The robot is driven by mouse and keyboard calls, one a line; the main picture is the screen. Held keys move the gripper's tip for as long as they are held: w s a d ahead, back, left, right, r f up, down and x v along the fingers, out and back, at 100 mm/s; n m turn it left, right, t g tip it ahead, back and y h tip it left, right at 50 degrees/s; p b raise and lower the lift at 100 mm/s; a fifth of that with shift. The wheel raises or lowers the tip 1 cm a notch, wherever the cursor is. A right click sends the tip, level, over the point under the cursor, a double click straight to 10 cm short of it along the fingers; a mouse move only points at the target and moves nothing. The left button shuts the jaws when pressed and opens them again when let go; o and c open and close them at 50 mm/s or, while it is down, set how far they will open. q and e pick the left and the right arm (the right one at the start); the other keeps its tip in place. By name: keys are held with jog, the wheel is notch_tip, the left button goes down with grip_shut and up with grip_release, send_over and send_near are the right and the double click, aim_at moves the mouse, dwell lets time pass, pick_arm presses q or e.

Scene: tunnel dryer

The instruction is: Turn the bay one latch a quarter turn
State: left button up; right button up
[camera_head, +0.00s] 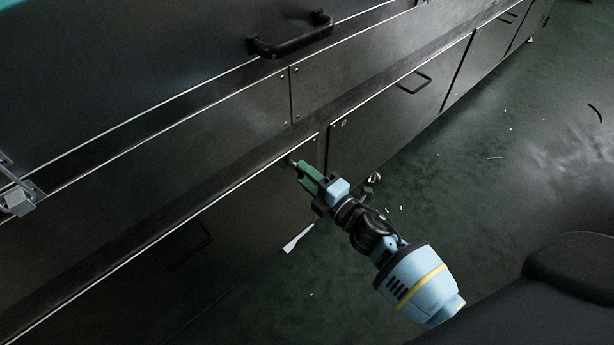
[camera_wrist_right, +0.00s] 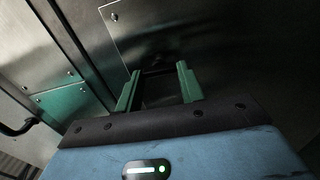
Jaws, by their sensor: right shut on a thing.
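The bay one latch is mostly hidden by my right gripper (camera_head: 306,170); a small pale metal bit (camera_head: 292,161) shows at the fingertips, near the upper right corner of a dark lower door panel (camera_head: 235,210). My right gripper's green fingers reach to that panel and are shut on the latch. In the right wrist view the two green fingers (camera_wrist_right: 158,86) stand some way apart, with a dark shape between their tips. I cannot make out the latch's angle. My left gripper is not in view.
A dark bar handle (camera_head: 290,40) sits on the upper panel. More lower doors, one with a handle (camera_head: 414,82), run off to the upper right. A metal clasp (camera_head: 16,200) is at the left edge. The dark green floor (camera_head: 480,170) has small scraps and a white strip (camera_head: 298,238).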

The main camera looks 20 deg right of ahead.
jog(key=shift+n, duration=0.3)
jog(key=o, duration=1)
jog(key=p+v, duration=0.1)
jog(key=v, duration=0.7)
